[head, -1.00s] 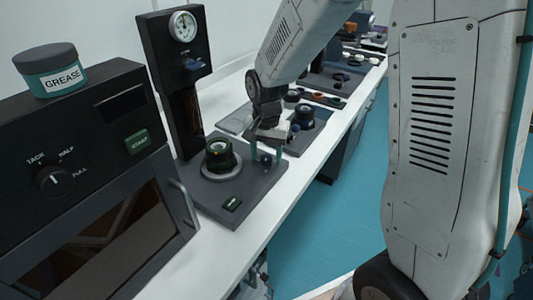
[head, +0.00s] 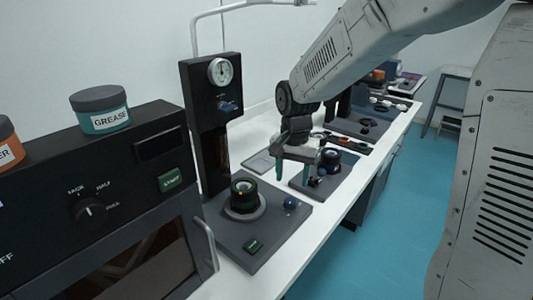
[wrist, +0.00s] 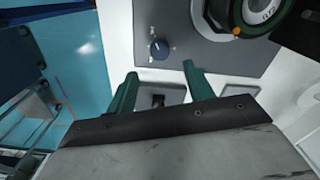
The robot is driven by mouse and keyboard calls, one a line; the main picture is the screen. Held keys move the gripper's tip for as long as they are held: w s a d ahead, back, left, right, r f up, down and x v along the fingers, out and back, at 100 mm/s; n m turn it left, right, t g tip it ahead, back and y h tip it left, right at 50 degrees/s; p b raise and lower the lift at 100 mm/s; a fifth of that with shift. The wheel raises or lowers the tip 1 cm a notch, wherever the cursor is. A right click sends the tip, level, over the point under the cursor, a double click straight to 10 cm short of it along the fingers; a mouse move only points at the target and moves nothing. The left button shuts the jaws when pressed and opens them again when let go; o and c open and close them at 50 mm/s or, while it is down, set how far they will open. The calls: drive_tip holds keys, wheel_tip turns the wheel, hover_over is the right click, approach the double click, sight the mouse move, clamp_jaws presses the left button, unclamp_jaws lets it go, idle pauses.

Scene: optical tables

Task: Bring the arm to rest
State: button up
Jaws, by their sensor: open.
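My gripper (head: 293,172) hangs from my arm over the white bench, pointing down. Its two green fingers are apart with nothing between them. In the wrist view the open fingers (wrist: 158,80) show against the bench top, with the grey base plate beyond them. The gripper is above and behind the black cylinder with a green ring (head: 243,193), apart from it. That cylinder sits on a round grey seat on the plate. The cylinder is partly cut off in the wrist view (wrist: 250,15).
A black column with a dial gauge (head: 220,71) stands behind the plate (head: 264,235), which carries a blue knob (head: 291,202). A dark oven-like box (head: 100,215) with a grease jar (head: 100,110) is at left. Further stations line the bench. Blue floor (head: 385,225) is clear at right.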

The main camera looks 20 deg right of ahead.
drive_tip(key=shift+s+n, duration=0.1)
drive_tip(key=shift+n, duration=0.2)
drive_tip(key=s+d+r+n, duration=0.1)
drive_tip(key=s+r+n, duration=0.1)
drive_tip(key=s, duration=0.6)
drive_tip(key=s+d+r+n+t, duration=0.1)
drive_tip(key=s+r, duration=0.3)
drive_tip(key=s, duration=0.5)
drive_tip(key=s+d+r+n, duration=0.1)
drive_tip(key=s+r+n, duration=0.3)
drive_tip(key=s, duration=0.5)
drive_tip(key=shift+d, duration=0.15)
